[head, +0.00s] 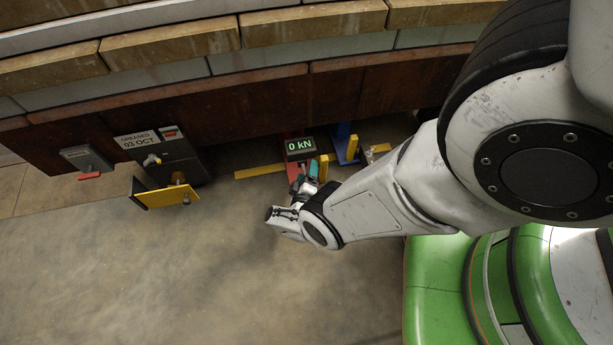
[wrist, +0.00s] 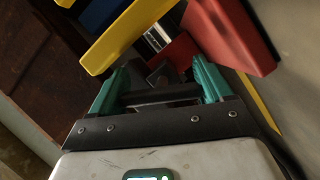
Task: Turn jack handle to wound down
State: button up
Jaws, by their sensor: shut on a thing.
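The red jack (head: 293,172) stands under the edge of the long bench, below a black display reading "0 kN" (head: 300,146). Its red body (wrist: 232,38) also shows in the wrist view. My gripper (head: 311,172) is at the front of this jack, with teal fingers. In the wrist view my gripper (wrist: 160,80) is shut on a dark piece between its fingers, which looks like the jack handle (wrist: 161,74). The fingers and shadow hide much of the handle, so its exact angle cannot be told.
A blue jack (head: 342,142) with a yellow upright (head: 352,148) stands close on the right. Another yellow piece (wrist: 122,36) lies close to the fingers. At left, an open yellow flap (head: 168,197) sticks out from a dark box (head: 170,152). The floor in front is clear.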

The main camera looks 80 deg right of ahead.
jog(key=shift+w+d+n+g+h+b, duration=0.1)
jog(key=shift+n+g+h+b, duration=0.35)
jog(key=shift+n, duration=0.45)
jog(key=shift+r, duration=0.1)
jog(key=o, duration=0.7)
jog(key=a, duration=0.3)
jog(key=a+p, duration=0.1)
jog(key=a, duration=0.3)
jog(key=a+r+p, duration=0.1)
jog(key=a, duration=0.2)
jog(key=shift+a+r, duration=0.1)
jog(key=shift+a, duration=0.3)
